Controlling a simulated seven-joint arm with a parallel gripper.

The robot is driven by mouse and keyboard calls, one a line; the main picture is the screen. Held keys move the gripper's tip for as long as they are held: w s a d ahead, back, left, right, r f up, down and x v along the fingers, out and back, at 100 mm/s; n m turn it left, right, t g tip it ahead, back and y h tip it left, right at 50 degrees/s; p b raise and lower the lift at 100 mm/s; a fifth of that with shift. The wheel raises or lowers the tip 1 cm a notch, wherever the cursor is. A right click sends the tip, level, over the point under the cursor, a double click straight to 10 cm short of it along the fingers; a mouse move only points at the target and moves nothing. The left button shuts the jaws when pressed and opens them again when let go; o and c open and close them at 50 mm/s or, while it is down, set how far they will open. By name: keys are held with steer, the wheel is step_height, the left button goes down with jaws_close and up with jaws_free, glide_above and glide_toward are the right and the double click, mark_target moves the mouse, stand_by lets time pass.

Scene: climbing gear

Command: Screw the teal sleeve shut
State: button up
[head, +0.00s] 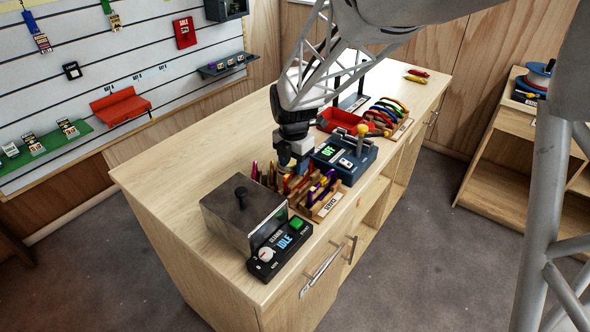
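My gripper (293,168) points down over the worktop, just above a small wooden rack (325,208) that holds several coloured carabiners. A purple carabiner (322,187) stands at the rack's right side. Red and yellow pieces show directly below and beside my gripper. I cannot make out a teal sleeve; it is either hidden by my gripper or too small to tell. My fingertips are small and dark against the rack, so whether they are open, or hold anything, does not show.
A grey lidded box (236,212) and a black control panel (280,248) reading "IDLE" stand left of the rack. A dark blue device (350,163) with a green display stands close on the right. Behind are a red tray (342,118) and colourful loops (388,112). The worktop's left part (170,175) is clear.

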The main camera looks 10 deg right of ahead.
steer(key=shift+f, duration=0.8)
steer(key=shift+s+d, duration=0.5)
steer(key=shift+s, duration=0.05)
stand_by(0.4)
steer(key=shift+r, duration=0.1)
steer(key=shift+w+d+r, duration=0.1)
steer(key=shift+r, duration=1.25)
steer(key=shift+w+a, duration=0.5)
steer(key=shift+a, duration=0.05)
stand_by(0.3)
